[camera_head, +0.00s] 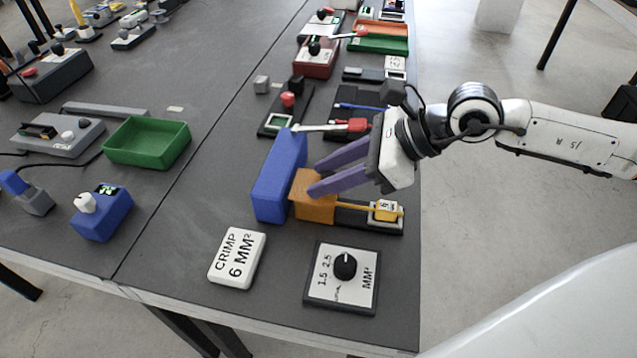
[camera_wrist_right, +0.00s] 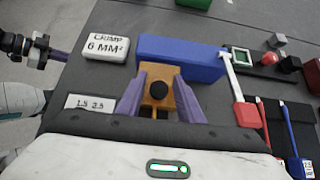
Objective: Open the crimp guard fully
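An orange block (camera_head: 313,205) with a black round knob (camera_wrist_right: 159,90) stands against the long blue block (camera_head: 280,175); I take the orange block to be the crimp guard, though no label says so. It also shows in the right wrist view (camera_wrist_right: 171,72). A yellow strip runs from it over a black base to a yellow piece marked 6 (camera_head: 386,211). My right gripper (camera_head: 314,178) has its purple fingers apart at the orange block, one on each side of the knob in the wrist view. Contact is unclear. My left gripper (camera_wrist_right: 57,54) shows only partly at the wrist view's left edge.
A white "CRIMP 6 MM²" sign (camera_head: 237,257) and a dial plate (camera_head: 342,277) lie in front. A red-handled lever (camera_head: 352,126) and a black base with a red button (camera_head: 288,99) stand behind. A green tray (camera_head: 147,143) is at left. The table's right edge is close.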

